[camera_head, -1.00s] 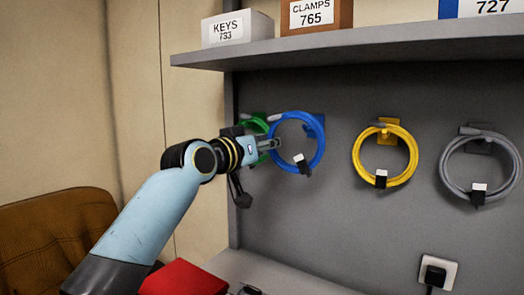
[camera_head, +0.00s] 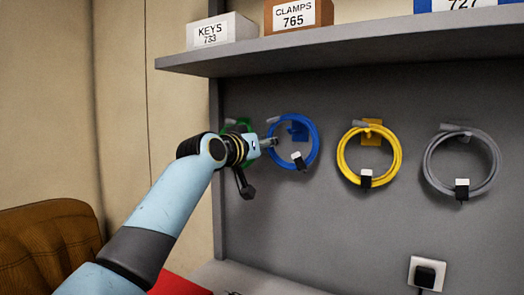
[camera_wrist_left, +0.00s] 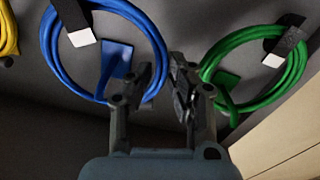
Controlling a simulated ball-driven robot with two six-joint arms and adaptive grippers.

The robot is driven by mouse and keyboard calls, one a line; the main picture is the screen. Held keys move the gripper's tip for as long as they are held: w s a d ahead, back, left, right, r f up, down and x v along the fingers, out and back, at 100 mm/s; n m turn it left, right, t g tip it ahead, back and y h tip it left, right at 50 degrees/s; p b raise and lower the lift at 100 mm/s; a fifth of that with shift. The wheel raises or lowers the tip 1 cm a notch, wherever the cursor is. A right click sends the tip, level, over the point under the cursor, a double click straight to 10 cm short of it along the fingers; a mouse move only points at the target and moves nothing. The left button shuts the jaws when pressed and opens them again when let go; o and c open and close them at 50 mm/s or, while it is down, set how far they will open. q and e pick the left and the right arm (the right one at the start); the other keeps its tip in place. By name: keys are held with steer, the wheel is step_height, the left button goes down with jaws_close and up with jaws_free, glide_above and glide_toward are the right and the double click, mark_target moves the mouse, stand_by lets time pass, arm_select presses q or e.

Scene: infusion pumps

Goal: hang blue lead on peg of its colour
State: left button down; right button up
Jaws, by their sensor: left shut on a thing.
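The blue lead (camera_head: 317,147), a coiled ring with a black-and-white strap, is upright in front of the grey panel. My left gripper (camera_head: 272,142) is shut on its left side in the head view. In the left wrist view my left gripper (camera_wrist_left: 163,85) is at the edge of the blue lead (camera_wrist_left: 158,45). The blue peg (camera_head: 299,131) shows inside the ring, near its top; it also shows in the left wrist view (camera_wrist_left: 116,62). I cannot tell whether the lead rests on the peg. My right gripper is not in view.
A green lead (camera_wrist_left: 294,75) hangs close beside my left gripper, largely hidden behind it in the head view. A yellow lead (camera_head: 399,155) and a grey lead (camera_head: 496,165) hang to the right. A shelf (camera_head: 350,48) with labelled boxes juts out above.

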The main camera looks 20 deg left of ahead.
arm_select(q)
steer(key=shift+w+d+f+b, duration=0.1)
steer(key=shift+w+b, duration=0.2)
steer(key=shift+w, duration=0.1)
steer(key=shift+w+d+f+b, duration=0.1)
steer(key=shift+w+b, duration=0.15)
steer(key=shift+w, duration=0.1)
steer(key=shift+f+b, duration=0.45)
steer(key=shift+f, duration=0.3)
steer(key=c, duration=1.1)
jaws_free()
steer(key=shift+c, duration=0.2)
steer(key=shift+f, duration=0.1)
steer(key=shift+s+a, duration=0.1)
steer(key=shift+s, duration=0.05)
steer(key=v, duration=1.1)
steer(key=shift+s, duration=0.4)
